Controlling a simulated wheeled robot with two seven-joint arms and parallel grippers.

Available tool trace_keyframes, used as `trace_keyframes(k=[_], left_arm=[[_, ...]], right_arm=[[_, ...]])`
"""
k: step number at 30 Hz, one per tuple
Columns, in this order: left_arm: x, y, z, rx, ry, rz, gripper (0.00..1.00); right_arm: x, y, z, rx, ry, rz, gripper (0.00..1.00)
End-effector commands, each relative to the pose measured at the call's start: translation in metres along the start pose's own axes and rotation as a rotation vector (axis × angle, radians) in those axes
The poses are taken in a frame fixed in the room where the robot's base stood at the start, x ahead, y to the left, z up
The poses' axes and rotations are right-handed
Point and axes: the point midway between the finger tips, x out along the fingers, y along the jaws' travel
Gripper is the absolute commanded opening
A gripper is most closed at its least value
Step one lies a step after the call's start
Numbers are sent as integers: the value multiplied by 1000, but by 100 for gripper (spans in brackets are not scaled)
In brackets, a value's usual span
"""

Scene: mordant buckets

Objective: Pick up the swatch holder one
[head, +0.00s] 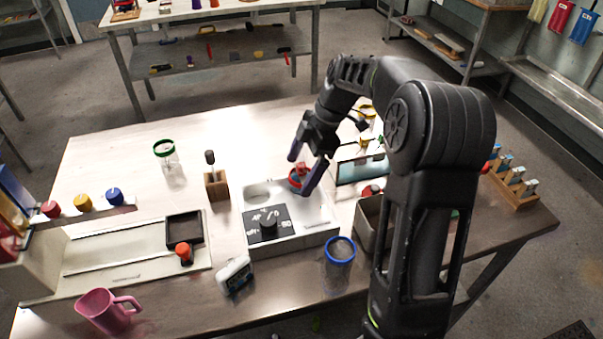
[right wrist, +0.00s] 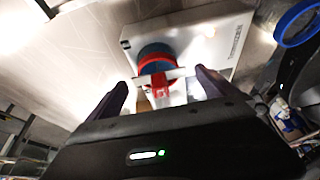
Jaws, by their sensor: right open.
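A small red piece (head: 299,171), which looks like the swatch holder, stands at the white double-well unit (head: 318,232) on the table. In the right wrist view a red clip-like part (right wrist: 158,88) with a pale flat bar shows in front of a round blue and red shape (right wrist: 156,58). My right gripper (head: 298,176) is open, with its two dark fingers on either side of the red piece. The right wrist view shows my right gripper (right wrist: 163,84) with a gap beside the red part on each side. Whether a finger touches it cannot be told. My left gripper is not in view.
A blue-rimmed container (head: 339,262) stands at the front and a white bottle (head: 235,275) left of it. A pink jug (head: 107,311) is at front left. A wooden block with a dark handle (head: 216,186) stands left of the unit. The table's back left is mostly clear.

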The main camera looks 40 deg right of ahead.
Motion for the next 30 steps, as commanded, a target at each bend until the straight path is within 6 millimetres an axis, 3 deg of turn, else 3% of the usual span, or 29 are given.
trace_keyframes(k=[14, 30], left_arm=[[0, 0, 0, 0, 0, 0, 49], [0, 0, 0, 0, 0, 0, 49]], right_arm=[[0, 0, 0, 0, 0, 0, 96], [0, 0, 0, 0, 0, 0, 53]])
